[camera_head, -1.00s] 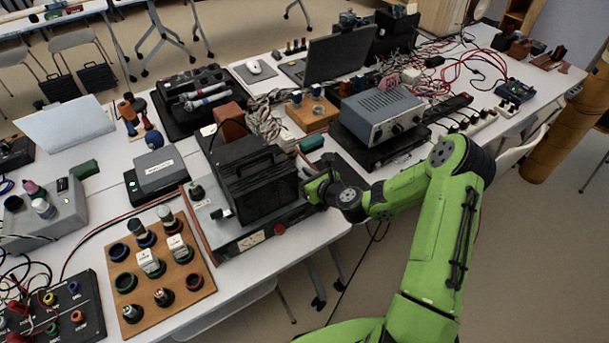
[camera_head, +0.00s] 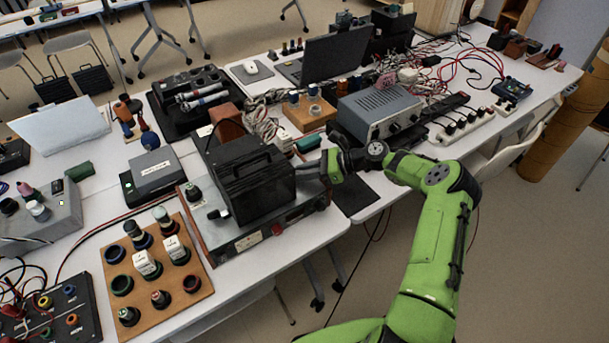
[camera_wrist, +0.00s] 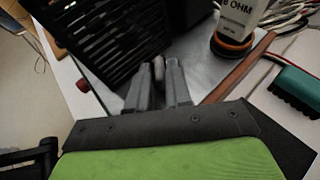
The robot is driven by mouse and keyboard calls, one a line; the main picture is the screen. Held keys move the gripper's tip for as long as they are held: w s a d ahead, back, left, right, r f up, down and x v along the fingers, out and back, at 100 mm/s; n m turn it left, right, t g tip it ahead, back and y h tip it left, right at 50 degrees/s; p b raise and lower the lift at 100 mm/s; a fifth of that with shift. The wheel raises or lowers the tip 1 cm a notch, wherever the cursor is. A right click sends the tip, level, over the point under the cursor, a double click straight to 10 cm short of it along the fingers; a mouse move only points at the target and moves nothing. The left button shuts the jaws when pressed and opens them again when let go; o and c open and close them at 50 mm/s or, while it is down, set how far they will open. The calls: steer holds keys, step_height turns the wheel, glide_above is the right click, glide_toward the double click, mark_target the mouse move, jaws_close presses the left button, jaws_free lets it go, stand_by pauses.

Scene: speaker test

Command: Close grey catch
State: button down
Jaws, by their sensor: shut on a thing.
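The black box with slatted sides (camera_head: 252,185) stands on a metal-topped base unit (camera_head: 262,237). My gripper (camera_head: 304,172) is at the right side of this box, low against it in the head view. In the wrist view my gripper (camera_wrist: 157,80) has its two grey fingers close together beside the black slatted side. A small pale grey piece (camera_wrist: 158,66), apparently the grey catch, shows between the fingertips, and the gripper is shut on it. The fingers hide most of it, so its position cannot be told.
A part marked "8 OHM" (camera_wrist: 236,22) stands close to the fingers. A green brush-like block (camera_wrist: 296,88) lies at the right. A grey instrument (camera_head: 380,110) is behind my arm. A wooden board with several posts (camera_head: 155,270) lies front left.

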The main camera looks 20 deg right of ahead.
steer(key=shift+w+f+n+g+y+b, duration=0.1)
steer(key=shift+w+n+g+y+b, duration=0.1)
steer(key=shift+n+g+b, duration=0.25)
steer(key=shift+w+f+n+g+y+b, duration=0.1)
steer(key=shift+n+g+y+b, duration=0.1)
steer(key=shift+n+g+b, duration=0.25)
steer(key=n+g+b, duration=0.2)
steer(key=shift+r+g+b, duration=0.1)
steer(key=shift+g+b, duration=0.25)
steer(key=shift+g, duration=0.05)
steer(key=shift+r+n+g+b, duration=0.1)
steer(key=shift+n+g+b, duration=0.25)
steer(key=shift+n+g, duration=0.05)
steer(key=c, duration=1.2)
jaws_free()
steer(key=shift+r, duration=0.1)
